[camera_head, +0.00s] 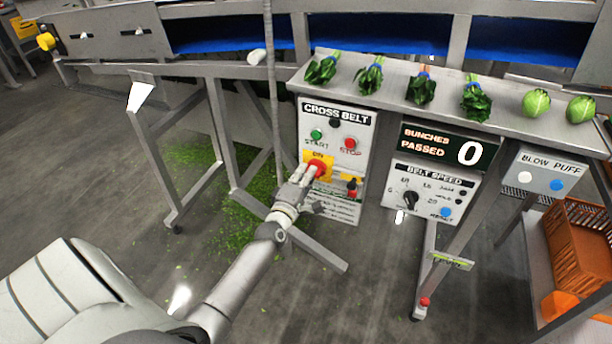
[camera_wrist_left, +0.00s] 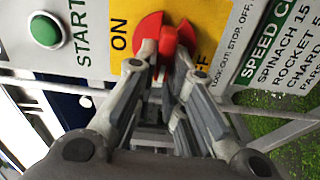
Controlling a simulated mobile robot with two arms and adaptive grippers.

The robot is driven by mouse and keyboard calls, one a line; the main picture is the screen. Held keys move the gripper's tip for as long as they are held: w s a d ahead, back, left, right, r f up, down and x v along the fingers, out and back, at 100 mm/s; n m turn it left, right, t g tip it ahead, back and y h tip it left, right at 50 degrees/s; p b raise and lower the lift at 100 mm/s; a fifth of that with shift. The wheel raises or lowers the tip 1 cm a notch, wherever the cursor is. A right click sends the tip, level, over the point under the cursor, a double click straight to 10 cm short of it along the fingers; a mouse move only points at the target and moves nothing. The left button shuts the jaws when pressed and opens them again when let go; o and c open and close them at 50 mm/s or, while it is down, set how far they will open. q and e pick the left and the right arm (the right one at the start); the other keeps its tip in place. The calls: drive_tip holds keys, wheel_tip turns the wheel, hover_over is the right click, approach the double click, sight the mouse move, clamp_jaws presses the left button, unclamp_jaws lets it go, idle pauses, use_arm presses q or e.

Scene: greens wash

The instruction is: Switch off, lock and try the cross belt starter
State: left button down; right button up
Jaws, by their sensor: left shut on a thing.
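The cross belt starter panel (camera_head: 334,118) is grey, with a green START button (camera_head: 316,135) and a red STOP button (camera_head: 350,143). Below them is a red rotary handle (camera_head: 318,167) on a yellow ON/OFF plate. My left gripper (camera_head: 307,173) reaches it from the front left. In the left wrist view the gripper (camera_wrist_left: 168,50) is shut on the red handle (camera_wrist_left: 168,38), a finger on each side. The fingers hide part of the plate, and I cannot tell the handle's setting. A small red and black item (camera_head: 352,187), perhaps a padlock, is on the panel right of the handle. My right gripper is out of view.
A counter (camera_head: 450,110) above holds several green bunches. A counter display (camera_head: 445,147) reads 0. A hanging cord (camera_head: 272,90) passes close left of the starter panel.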

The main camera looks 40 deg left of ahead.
use_arm(q)
drive_tip(key=shift+f+n, duration=0.15)
drive_tip(key=shift+n, duration=0.25)
drive_tip(key=c, duration=1.5)
unclamp_jaws()
drive_tip(key=v, duration=1.2)
